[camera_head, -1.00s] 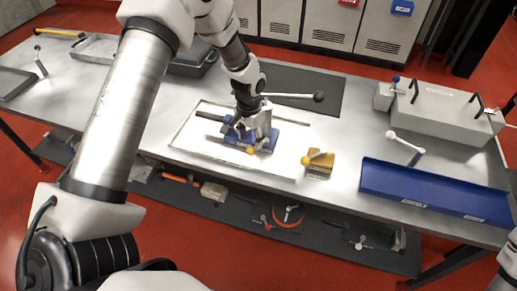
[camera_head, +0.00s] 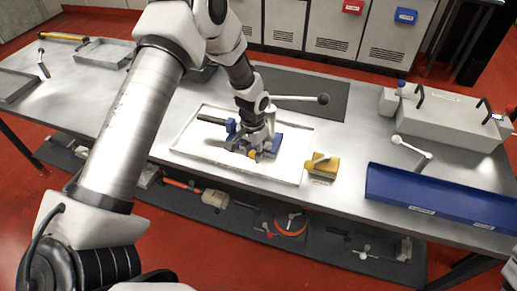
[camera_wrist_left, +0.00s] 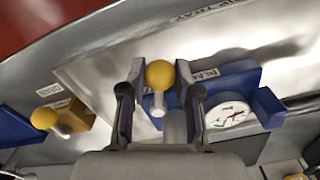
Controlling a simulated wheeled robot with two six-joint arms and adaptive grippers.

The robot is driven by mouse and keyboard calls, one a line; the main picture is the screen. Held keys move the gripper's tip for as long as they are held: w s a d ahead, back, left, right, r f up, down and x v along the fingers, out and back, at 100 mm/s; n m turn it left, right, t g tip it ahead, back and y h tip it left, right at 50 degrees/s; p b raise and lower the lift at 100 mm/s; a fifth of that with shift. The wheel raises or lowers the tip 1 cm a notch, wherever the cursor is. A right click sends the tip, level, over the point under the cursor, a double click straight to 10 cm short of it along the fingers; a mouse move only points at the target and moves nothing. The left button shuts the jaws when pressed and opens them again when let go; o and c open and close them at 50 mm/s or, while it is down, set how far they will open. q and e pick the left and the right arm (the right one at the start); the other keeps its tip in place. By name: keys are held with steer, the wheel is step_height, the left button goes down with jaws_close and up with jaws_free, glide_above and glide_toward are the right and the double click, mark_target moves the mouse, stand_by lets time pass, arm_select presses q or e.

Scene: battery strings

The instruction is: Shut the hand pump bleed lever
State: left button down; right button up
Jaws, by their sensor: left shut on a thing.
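The hand pump is a blue block (camera_head: 276,146) on a white tray (camera_head: 186,147), with a long grey handle ending in a black ball (camera_head: 323,99). Its bleed lever has a yellow knob (camera_head: 252,154), which also shows in the left wrist view (camera_wrist_left: 160,75). My left gripper (camera_head: 259,151) is low at the pump's front, shut on the bleed lever. In the left wrist view the knob sits between my left gripper's (camera_wrist_left: 160,92) two dark fingers, and a round gauge (camera_wrist_left: 229,112) shows beside them. My right gripper is not in view.
A yellow block with its own lever (camera_head: 322,165) stands just right of the tray. A long blue bin (camera_head: 400,197) and a grey box with black handles (camera_head: 448,120) are farther right. The bench between tray and bin is mostly clear.

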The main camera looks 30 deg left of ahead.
arm_select(q)
steer(key=shift+d+n+p, duration=0.5)
steer(key=shift+d+n, duration=0.3)
steer(key=shift+n, duration=0.4)
steer(key=shift+d+n+p, duration=0.3)
steer(key=shift+d+n, duration=0.25)
steer(key=shift+n, duration=0.35)
steer(key=shift+w+d+n, duration=0.1)
steer(key=shift+d+n, duration=0.15)
steer(key=shift+n, duration=0.15)
